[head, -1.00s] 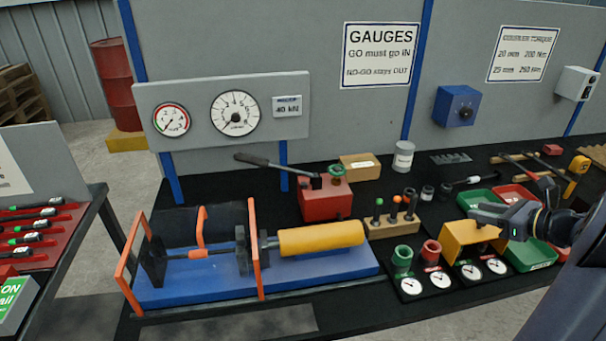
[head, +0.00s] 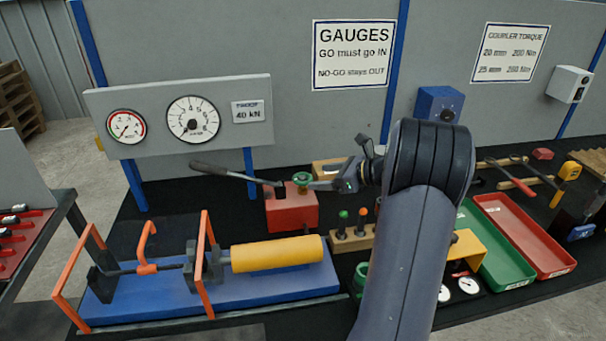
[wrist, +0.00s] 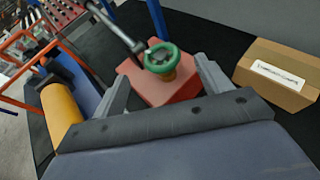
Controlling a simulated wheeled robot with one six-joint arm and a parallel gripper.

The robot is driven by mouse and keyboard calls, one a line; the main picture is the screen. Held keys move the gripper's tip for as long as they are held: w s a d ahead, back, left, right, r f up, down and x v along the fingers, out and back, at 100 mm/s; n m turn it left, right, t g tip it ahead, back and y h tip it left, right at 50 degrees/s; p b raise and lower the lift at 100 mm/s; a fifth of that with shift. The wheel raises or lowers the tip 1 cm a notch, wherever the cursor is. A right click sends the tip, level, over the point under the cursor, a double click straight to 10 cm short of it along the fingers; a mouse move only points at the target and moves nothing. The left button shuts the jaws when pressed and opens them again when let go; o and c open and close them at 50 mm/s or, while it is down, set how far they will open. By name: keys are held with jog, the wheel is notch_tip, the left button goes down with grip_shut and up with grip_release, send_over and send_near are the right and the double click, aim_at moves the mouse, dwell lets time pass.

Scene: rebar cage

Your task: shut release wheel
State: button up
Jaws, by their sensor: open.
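The release wheel (head: 302,179) is a small green handwheel on top of the red pump block (head: 291,211). In the wrist view the green wheel (wrist: 161,58) lies just ahead of and between my gripper's fingertips. My gripper (head: 318,184) is open beside the wheel, on its right in the head view; the wrist view shows its two fingers (wrist: 161,82) spread apart with nothing held. Whether a finger touches the wheel is hard to tell. The pump's dark lever (head: 235,173) slants up to the left from the red block.
A cardboard box (wrist: 277,75) stands right of the pump. The blue test bed (head: 225,290) with its yellow cylinder (head: 277,254) and orange guards is at front left. A wooden stand (head: 352,240) with coloured knobs is near my arm. Gauges (head: 193,119) hang behind.

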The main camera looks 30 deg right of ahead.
aim_at(304, 178)
jog(key=p+x, duration=0.1)
jog(key=x, duration=0.6)
jog(key=shift+w+a+f, duration=0.15)
jog(key=shift+w, duration=0.1)
jog(key=shift+c, duration=0.3)
jog(key=c, duration=0.9)
